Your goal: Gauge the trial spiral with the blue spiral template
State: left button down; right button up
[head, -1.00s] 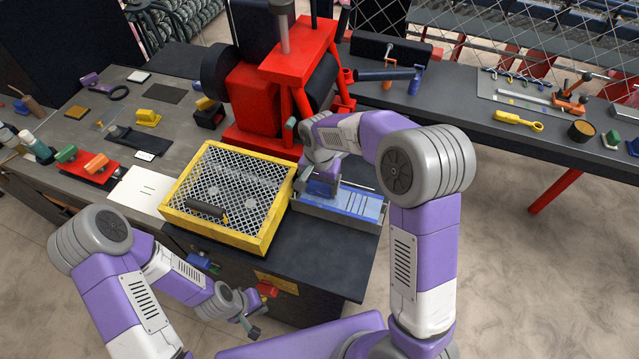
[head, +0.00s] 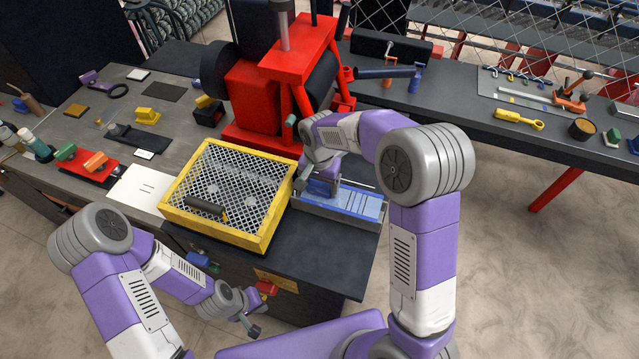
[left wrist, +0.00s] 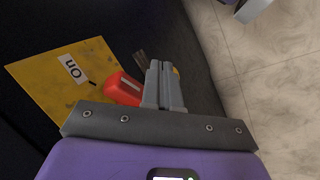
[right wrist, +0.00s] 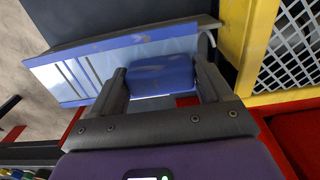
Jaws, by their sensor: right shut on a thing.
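The blue spiral template (head: 357,202) looks like a light blue plate with pale slots, lying along the grey tray (head: 338,220). My right gripper (head: 322,186) is over its left part, shut on a darker blue block (right wrist: 162,75). In the right wrist view the block sits between both fingers above the plate (right wrist: 85,72); I cannot tell whether they are joined. A thin curved wire end (right wrist: 211,38) shows at the tray's end; the rest of the trial spiral is not clearly visible. My left gripper (left wrist: 162,85) is shut and empty, low beside a red lever (left wrist: 122,88).
A yellow-framed mesh box (head: 228,195) with a dark roller on it stands left of the tray. A red machine (head: 265,90) rises behind. The dark bench top (head: 310,262) in front is clear. A yellow plate marked "On" (left wrist: 62,85) is beside the lever.

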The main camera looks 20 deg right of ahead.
jog(key=shift+f, duration=0.3)
jog(key=o, duration=1.1)
notch_tip(320, 180, up, 8)
jog(key=shift+f, duration=0.2)
